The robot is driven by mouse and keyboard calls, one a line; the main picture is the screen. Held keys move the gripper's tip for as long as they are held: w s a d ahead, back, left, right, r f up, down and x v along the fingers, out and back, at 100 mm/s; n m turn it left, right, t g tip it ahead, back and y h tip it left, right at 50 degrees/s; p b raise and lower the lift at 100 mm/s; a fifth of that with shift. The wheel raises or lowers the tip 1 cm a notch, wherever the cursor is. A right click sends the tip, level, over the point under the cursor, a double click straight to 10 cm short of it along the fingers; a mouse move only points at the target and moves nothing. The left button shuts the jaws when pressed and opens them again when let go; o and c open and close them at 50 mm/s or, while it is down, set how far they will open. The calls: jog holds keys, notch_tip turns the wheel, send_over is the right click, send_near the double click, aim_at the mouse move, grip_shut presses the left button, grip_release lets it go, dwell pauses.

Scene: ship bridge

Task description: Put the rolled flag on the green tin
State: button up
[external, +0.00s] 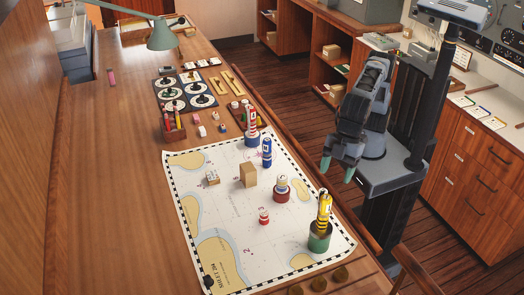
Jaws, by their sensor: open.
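The green tin (319,240) stands at the near right of the chart. A yellow rolled flag (324,208) with dark marks stands upright at its top; I cannot tell whether it rests on the tin or inside it. A blue roll with white bands (267,152) stands upright on the chart. A red-and-white roll (251,121) stands at the chart's far edge, with a blue base below it. My gripper (337,169) is open and empty, pointing down beyond the table's right edge, apart from all of these.
A red tin (282,194) with a pale roll, a tan box (248,175), a small patterned block (212,178) and a small red-and-white piece (263,216) stand on the chart (232,224). A pencil box (173,132) is farther left.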

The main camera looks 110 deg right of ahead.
jog(key=shift+v, duration=1)
jog(key=s+d+f+m+h, duration=0.1)
jog(key=s+d+m, duration=0.1)
jog(key=d, duration=0.9)
jog(key=s+d+m, duration=0.1)
jog(key=s+d, duration=0.2)
jog(key=d, duration=0.8)
jog(key=s+d+f+m+h, duration=0.1)
jog(key=s+d+f+m, duration=0.2)
jog(key=s+d+f, duration=0.6)
jog(key=s+d, duration=0.3)
jog(key=shift+f+t, duration=0.2)
jog(key=shift+t, duration=0.1)
